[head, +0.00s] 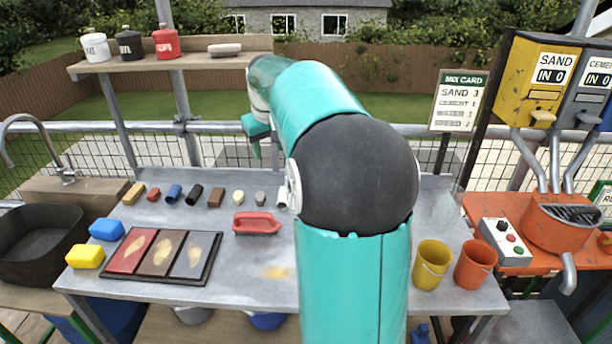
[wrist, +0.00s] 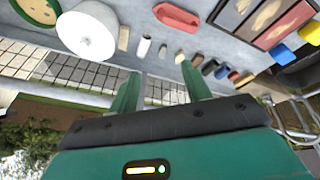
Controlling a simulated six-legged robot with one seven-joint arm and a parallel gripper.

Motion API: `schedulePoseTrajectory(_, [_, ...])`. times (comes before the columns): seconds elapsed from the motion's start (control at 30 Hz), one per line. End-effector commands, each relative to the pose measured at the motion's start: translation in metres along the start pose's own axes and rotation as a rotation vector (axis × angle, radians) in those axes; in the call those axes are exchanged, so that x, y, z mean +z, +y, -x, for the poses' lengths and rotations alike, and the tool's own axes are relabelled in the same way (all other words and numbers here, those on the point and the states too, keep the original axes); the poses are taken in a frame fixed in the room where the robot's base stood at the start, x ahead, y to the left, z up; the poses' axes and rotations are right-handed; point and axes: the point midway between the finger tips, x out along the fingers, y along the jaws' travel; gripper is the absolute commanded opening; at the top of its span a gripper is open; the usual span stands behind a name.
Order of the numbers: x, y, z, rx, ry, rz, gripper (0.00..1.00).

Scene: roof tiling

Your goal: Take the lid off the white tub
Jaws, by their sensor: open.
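A white round tub (wrist: 88,32), seen mostly from above with a small knob-like spot on its lid, stands at the upper left of the wrist view. The lid appears to be on it. In the head view my arm hides that part of the bench. My gripper (wrist: 160,80) is open, its two green fingers apart with nothing between them. The tub is left of and beyond the fingers, not touching them. In the head view my gripper (head: 256,148) shows partly beside my arm, above the back of the bench.
A row of small coloured pieces (head: 195,194) lies along the bench back, with a red float (head: 256,223) before it. A tray of colour samples (head: 160,254) is left; yellow (head: 430,264) and orange (head: 475,264) buckets are right. A green-rimmed round thing (wrist: 38,10) adjoins the tub.

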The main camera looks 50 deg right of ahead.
Motion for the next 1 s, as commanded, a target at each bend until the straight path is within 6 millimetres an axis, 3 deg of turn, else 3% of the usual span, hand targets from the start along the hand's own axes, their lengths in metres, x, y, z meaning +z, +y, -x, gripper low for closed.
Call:
schedulePoseTrajectory(0.03, [-0.007, 0.035, -0.017, -0.004, -0.012, -0.034, 0.48])
schedulePoseTrajectory(0.2, [-0.01, 0.138, -0.062, -0.02, -0.027, -0.123, 0.48])
schedulePoseTrajectory(0.3, [-0.002, 0.189, -0.083, -0.03, -0.028, -0.17, 0.48])
schedulePoseTrajectory(0.4, [0.007, 0.223, -0.096, -0.037, -0.026, -0.202, 0.48])
schedulePoseTrajectory(0.57, [0.013, 0.242, -0.11, -0.042, -0.026, -0.219, 0.48])
schedulePoseTrajectory(1.0, [0.013, 0.236, -0.183, -0.043, -0.025, -0.215, 0.48])
